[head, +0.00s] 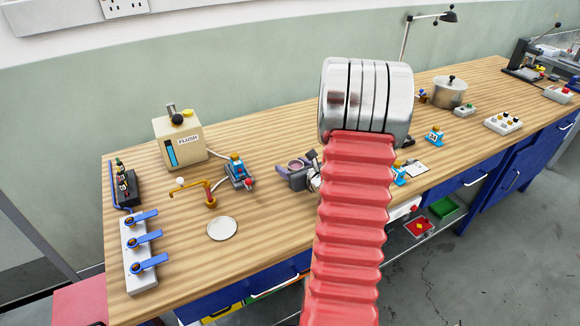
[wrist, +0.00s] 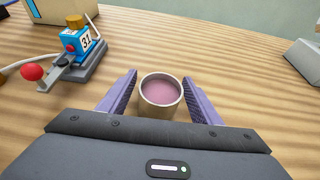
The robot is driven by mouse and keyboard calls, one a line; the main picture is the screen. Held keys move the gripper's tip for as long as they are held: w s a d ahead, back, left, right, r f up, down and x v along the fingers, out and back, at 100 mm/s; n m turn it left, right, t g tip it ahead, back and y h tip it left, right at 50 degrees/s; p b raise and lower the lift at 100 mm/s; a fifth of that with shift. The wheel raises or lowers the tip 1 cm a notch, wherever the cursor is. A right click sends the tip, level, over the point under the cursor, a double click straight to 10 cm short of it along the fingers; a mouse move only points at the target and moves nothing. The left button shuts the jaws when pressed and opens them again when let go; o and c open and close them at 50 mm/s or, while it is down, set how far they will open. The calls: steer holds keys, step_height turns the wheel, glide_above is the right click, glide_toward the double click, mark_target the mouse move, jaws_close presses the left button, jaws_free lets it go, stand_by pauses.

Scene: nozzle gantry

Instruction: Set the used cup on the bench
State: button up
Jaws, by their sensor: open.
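A beige cup (wrist: 161,108) with pinkish liquid in it is upright between the two purple fingers of my gripper (wrist: 160,76) in the wrist view. The fingers are open, one on each side of the cup. It appears to stand on the wooden bench (wrist: 230,75); its base is hidden behind my gripper body. In the head view the cup (head: 296,165) shows small between my gripper's (head: 293,174) fingers, low over the bench, partly hidden by my arm.
Left of the gripper are a blue device (head: 238,172) marked 31, a beige FLUSH box (head: 180,138), an orange tap (head: 195,190), a white disc (head: 222,228) and blue-levered valves (head: 140,250). A pot (head: 450,93) stands at the right. Bare bench lies in front of the cup.

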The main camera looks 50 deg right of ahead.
steer(key=v, duration=1)
steer(key=shift+s+r, duration=0.1)
steer(key=shift+s, duration=0.1)
stand_by(0.4)
steer(key=w+a+r+n+y, duration=0.2)
steer(key=a+n+y, duration=0.15)
steer(key=a, duration=0.35)
steer(key=w+a+r+n+g+y, duration=0.1)
steer(key=w+a+r+n+y, duration=0.15)
steer(key=a+n, duration=0.4)
steer(key=w+a+r+n+y, duration=0.1)
steer(key=a+r+n+y, duration=0.15)
steer(key=a, duration=0.55)
steer(key=s+a+r+n+g, duration=0.1)
steer(key=s+a+n+g, duration=0.25)
steer(key=a+n, duration=0.5)
steer(key=s+a+r+n+g, duration=0.25)
steer(key=s+a+n, duration=0.25)
steer(key=a+n, duration=0.4)
steer(key=s+r+n+h, duration=0.3)
steer(key=s+n+h, duration=0.1)
steer(key=s+n, duration=0.3)
steer(key=n, duration=0.2)
steer(key=shift+s+r+n, duration=0.15)
steer(key=shift+r+n, duration=0.15)
steer(key=shift+r, duration=0.1)
